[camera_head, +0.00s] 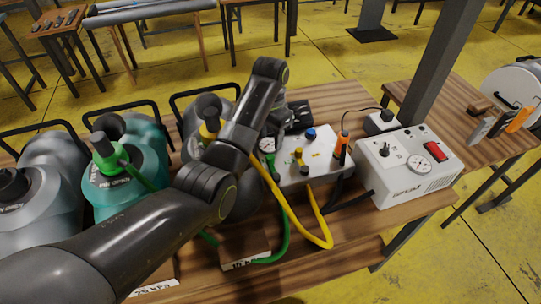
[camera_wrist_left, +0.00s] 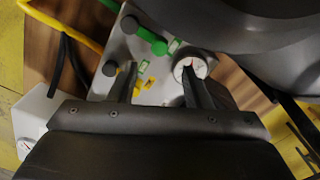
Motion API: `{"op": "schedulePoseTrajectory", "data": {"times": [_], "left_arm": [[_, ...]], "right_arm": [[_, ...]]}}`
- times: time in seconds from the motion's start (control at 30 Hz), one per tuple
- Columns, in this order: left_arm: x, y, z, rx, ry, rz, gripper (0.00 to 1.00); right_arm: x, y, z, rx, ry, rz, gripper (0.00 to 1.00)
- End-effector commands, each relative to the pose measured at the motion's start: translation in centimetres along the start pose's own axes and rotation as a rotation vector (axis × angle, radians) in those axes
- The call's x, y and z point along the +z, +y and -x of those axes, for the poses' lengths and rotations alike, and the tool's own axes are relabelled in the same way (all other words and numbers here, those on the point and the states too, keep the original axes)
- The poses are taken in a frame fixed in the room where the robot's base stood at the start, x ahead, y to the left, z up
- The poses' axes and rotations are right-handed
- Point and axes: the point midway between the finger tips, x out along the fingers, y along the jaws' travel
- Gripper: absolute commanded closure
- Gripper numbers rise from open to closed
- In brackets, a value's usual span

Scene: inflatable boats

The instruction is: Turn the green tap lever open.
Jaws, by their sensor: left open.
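A light grey valve box (camera_head: 325,165) stands on the wooden bench, with a blue knob (camera_head: 311,133), a yellow tap (camera_head: 298,157) and a round gauge (camera_head: 267,145) on top. In the left wrist view a green part (camera_wrist_left: 150,38) lies on the box beyond the fingertips; I cannot tell whether it is the tap lever or a hose end. My left gripper (camera_head: 297,116) is at the back left of the box. In the left wrist view its open fingers (camera_wrist_left: 158,84) straddle a yellow piece (camera_wrist_left: 148,83), one finger overlapping the gauge. My arm hides part of the box in the head view.
A green hose (camera_head: 285,225) and a yellow hose (camera_head: 322,235) loop in front of the box. An orange-handled tool (camera_head: 342,146) stands at its right end. A white pump unit (camera_head: 410,170) is to the right. Teal (camera_head: 125,180) and grey (camera_head: 35,200) inflatables are left.

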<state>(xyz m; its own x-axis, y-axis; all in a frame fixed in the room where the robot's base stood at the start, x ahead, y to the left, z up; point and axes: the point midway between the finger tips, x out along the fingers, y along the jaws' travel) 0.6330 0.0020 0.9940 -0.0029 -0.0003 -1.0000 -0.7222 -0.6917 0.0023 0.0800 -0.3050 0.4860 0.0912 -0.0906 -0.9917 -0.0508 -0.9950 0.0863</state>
Motion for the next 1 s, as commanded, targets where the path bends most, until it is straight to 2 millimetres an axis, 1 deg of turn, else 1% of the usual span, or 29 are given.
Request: {"op": "schedulePoseTrajectory", "data": {"times": [0.03,0.13,0.3,0.4,0.6,0.83,0.87,1.0], "left_arm": [[0.1,0.1,-1.0,0.003,-0.004,0.0,0.56],[0.1,0.1,-3.2,0.002,-0.005,0.0,0.56],[0.0,0.0,-6.2,0.0,-0.002,-0.001,0.56],[0.0,0.0,-7.3,0.0,-0.002,0.0,0.56],[0.0,0.0,-8.2,0.0,-0.001,0.0,0.56],[0.0,0.0,-8.2,-0.001,0.0,0.0,0.56],[0.0,0.0,-8.2,-0.001,0.0,0.0,0.57],[0.0,0.0,-8.2,-0.001,0.0,0.0,0.76]], "right_arm": [[-0.8,0.0,0.3,-0.001,0.011,0.001,0.14],[-1.6,0.0,0.5,-0.001,0.023,0.002,0.14],[-1.3,0.0,0.4,-0.001,0.02,0.002,0.14],[-1.0,0.0,0.4,-0.001,0.016,0.001,0.14],[-0.6,0.0,0.4,0.0,0.01,0.001,0.14],[-0.5,0.0,0.4,0.0,0.008,0.001,0.14],[-0.5,0.0,0.4,0.0,0.008,0.001,0.14],[-0.5,0.0,0.4,0.0,0.008,0.001,0.14]]}}
